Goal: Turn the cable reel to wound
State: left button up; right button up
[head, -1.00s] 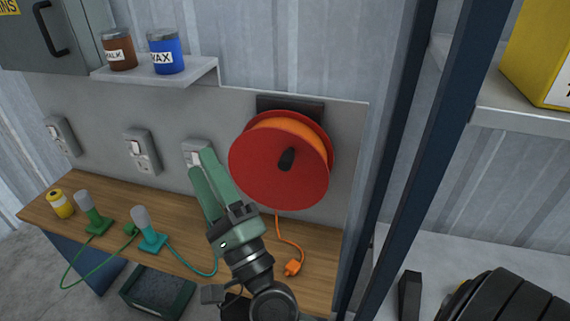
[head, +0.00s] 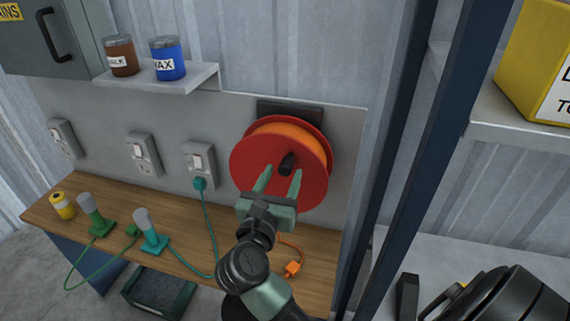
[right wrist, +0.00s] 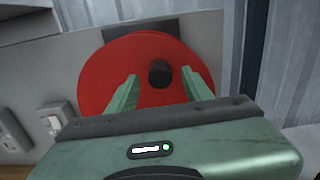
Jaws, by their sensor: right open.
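The cable reel (head: 258,150) is a red disc with orange cable, mounted on the grey wall panel. Its black crank knob (head: 287,163) sticks out from the face, right of its middle. My right gripper (head: 281,178) is open and empty in front of the reel's lower part, its fingertips just below the knob in the head view. In the right wrist view the reel (right wrist: 110,65) fills the middle and the knob (right wrist: 160,73) shows between the spread fingers (right wrist: 161,82). I cannot tell whether they touch it. An orange plug (head: 292,269) lies on the bench. My left gripper is not in view.
A teal plug (head: 199,184) sits in the right socket. A dark blue post (head: 395,160) stands right of the reel.

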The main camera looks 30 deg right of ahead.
jog(key=shift+p+x, duration=0.35)
jog(key=shift+x, duration=1)
grip_shut()
dwell(0.4)
